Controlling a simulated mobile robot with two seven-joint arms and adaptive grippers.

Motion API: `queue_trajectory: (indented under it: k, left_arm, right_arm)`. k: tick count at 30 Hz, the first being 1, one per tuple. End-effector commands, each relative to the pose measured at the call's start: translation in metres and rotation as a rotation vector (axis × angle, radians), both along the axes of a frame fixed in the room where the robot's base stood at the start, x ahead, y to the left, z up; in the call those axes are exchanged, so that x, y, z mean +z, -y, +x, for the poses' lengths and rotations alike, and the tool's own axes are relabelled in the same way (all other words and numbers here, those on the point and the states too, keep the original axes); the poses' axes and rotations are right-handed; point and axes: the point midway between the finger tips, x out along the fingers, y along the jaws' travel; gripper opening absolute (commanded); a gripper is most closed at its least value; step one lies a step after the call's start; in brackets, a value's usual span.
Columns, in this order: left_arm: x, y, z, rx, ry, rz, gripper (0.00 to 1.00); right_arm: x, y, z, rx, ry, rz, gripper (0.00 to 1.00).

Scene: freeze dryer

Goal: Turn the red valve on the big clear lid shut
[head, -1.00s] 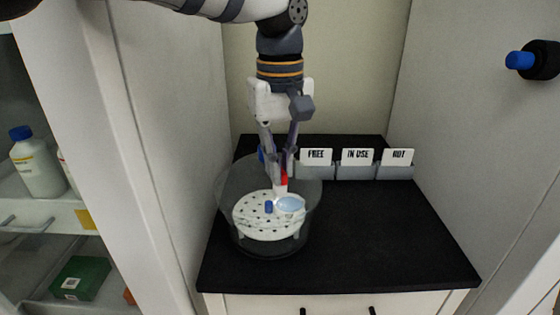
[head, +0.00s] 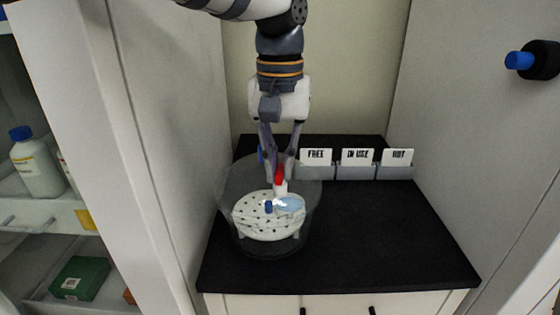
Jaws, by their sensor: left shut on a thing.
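The big clear lid (head: 233,185) stands on the black worktop as a see-through cylinder. A white perforated plate (head: 250,226) with a small blue piece and a pale blue round dish shows inside it. The red valve (head: 279,175) sits on a white stem at the lid's top. My left gripper (head: 280,172) points down over the lid and is shut on the red valve, with a finger on either side. The fingers hide part of the valve, so its exact angle is hard to tell. My right gripper is not in view.
Grey holders with cards reading FREE (head: 316,157), IN USE (head: 357,157) and HOT (head: 398,157) stand behind the lid to the right. The worktop (head: 400,240) is clear at the right. Cabinet walls close in both sides; a blue-ended black knob (head: 521,60) juts from the right wall.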

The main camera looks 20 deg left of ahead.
Motion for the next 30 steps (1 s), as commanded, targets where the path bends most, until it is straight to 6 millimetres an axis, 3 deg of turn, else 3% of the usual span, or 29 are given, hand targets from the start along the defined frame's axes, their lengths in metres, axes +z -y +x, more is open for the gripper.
queue_trajectory:
  k: [30]
  left_arm:
    - [-0.0004, 0.0, -0.0003, -0.89, -0.002, 0.001, 0.0]
  right_arm:
    - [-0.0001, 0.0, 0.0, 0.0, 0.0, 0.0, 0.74]
